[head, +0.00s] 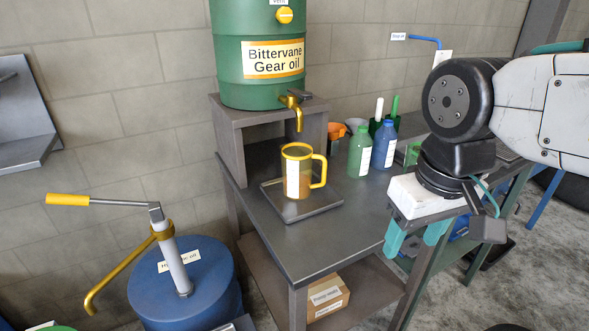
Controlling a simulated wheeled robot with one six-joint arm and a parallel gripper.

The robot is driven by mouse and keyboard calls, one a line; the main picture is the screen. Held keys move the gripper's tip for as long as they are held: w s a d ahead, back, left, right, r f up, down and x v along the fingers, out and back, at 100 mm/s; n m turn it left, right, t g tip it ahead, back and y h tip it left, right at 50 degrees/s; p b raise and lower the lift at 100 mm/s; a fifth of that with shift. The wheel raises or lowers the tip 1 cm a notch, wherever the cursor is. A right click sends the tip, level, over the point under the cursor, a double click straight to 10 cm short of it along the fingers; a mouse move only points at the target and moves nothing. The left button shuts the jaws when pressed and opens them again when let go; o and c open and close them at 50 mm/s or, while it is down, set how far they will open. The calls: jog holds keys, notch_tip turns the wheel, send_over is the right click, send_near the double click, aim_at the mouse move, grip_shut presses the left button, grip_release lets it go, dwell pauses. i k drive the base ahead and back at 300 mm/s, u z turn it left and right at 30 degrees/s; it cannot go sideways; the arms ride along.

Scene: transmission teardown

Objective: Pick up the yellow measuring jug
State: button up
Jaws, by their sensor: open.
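The yellow measuring jug (292,178) stands upright on a dark drip tray (327,205) on the workbench. It has a yellow rim, a white label and a yellow handle on its right side. It holds some amber content low down. A brass tap (297,110) of the green drum hangs just above it. My gripper (412,243) points down, to the right of the jug and nearer the camera, well apart from it. Its teal fingers are open and nothing shows between them.
The green gear oil drum (228,60) rests on a grey stand (229,147) behind the jug. Green (359,152) and blue (383,148) bottles stand to the right. A blue drum (205,285) with a hand pump is at lower left. The bench's front part (315,250) is clear.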

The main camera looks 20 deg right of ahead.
aim_at(296, 157)
jog(key=u, duration=0.05)
jog(key=k, duration=0.5)
jog(key=u, duration=0.9)
jog(key=i, duration=0.75)
jog(key=z, duration=1.7)
